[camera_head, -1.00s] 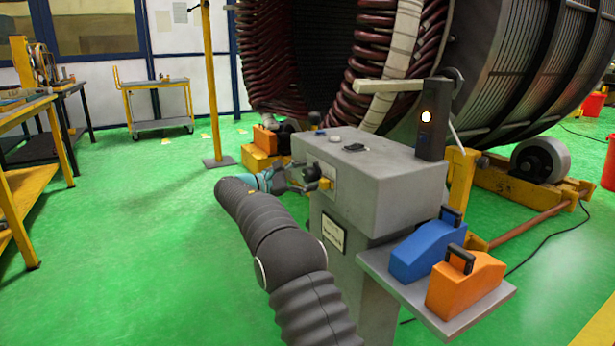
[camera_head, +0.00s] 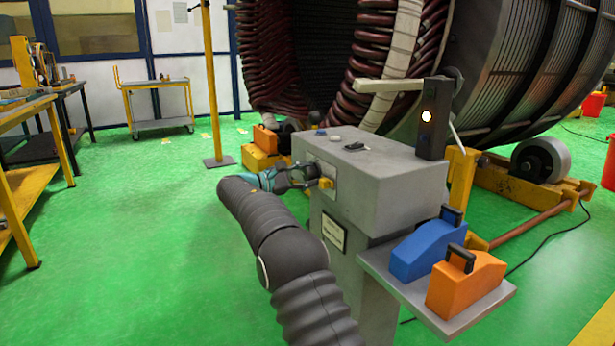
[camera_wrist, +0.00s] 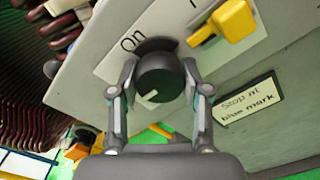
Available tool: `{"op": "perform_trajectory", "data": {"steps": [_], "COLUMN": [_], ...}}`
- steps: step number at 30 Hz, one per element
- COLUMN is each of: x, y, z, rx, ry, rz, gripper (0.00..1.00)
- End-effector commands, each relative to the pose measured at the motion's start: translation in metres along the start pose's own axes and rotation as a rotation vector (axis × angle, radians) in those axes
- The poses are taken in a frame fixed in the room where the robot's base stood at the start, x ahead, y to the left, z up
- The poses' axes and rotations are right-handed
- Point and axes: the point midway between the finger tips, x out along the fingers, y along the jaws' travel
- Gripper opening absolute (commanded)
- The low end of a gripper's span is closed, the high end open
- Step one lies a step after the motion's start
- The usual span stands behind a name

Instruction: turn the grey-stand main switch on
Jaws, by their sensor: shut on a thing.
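The grey stand (camera_head: 395,200) has a pale panel on its left face. In the wrist view, a round black knob (camera_wrist: 160,72) with a short white mark on its face sits on that panel, beside the printed word "On". The white mark is on the lower part of the knob as pictured. My gripper (camera_wrist: 160,84) is shut on the black knob, with one finger on each side of it. In the head view my gripper (camera_head: 307,176) is at the panel and hides most of the knob.
A yellow handle (camera_wrist: 234,20) sticks out of the panel close to the right finger. A label reading "Stop at blue mark" (camera_wrist: 248,105) is on the stand. A side shelf holds a blue block (camera_head: 428,250) and an orange block (camera_head: 465,283). The green floor left of the arm is clear.

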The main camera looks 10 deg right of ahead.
Motion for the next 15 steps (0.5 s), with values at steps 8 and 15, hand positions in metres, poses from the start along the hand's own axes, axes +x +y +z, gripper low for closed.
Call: {"op": "perform_trajectory", "data": {"steps": [8, 15], "x": [0.0001, 0.0002], "y": [-0.0014, -0.0018], "z": [-0.0014, -0.0019], "rx": [0.179, 0.404], "ry": [0.0, 0.0], "rz": [0.0, 0.0], "gripper": [0.12, 0.12]}}
